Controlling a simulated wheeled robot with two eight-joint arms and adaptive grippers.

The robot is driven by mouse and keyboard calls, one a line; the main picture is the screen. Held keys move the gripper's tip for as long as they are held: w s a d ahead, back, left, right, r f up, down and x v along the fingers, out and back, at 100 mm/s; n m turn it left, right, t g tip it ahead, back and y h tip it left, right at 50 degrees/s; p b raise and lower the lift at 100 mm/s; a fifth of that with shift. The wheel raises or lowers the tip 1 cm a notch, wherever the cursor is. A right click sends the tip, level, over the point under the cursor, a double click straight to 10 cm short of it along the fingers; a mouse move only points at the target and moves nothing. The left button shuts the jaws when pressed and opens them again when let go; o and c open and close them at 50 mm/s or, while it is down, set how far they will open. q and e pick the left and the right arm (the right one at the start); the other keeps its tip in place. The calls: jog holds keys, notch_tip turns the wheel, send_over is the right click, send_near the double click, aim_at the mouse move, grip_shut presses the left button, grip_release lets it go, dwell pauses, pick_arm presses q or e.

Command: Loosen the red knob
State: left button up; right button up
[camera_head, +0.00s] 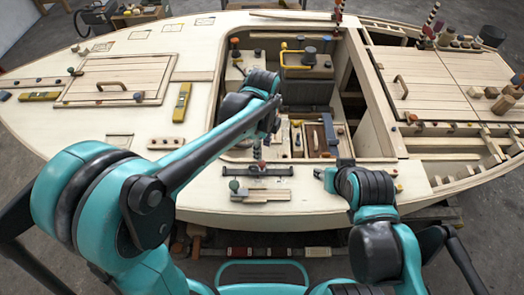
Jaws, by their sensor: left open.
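Several small red-topped parts show on the hull, and I cannot tell which is the red knob. My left gripper (258,156) is open and points down above a dark bar fitting (262,170) on the near deck. Anything between its fingers is too small to make out. My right gripper (322,174) is low over the near deck, right of that fitting; its fingers are mostly hidden.
The open cockpit (305,95) has a yellow handle (290,54) and a compartment of tools (318,138). Hatches with handles lie left (115,82) and right (400,80). A green knob (234,186) stands on the near deck. The left deck has bare room.

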aim_at(262, 163)
pick_arm(q)
notch_tip(262, 163, down, 7)
jog(key=b, duration=0.3)
jog(key=shift+f, duration=0.2)
jog(key=shift+c, duration=0.2)
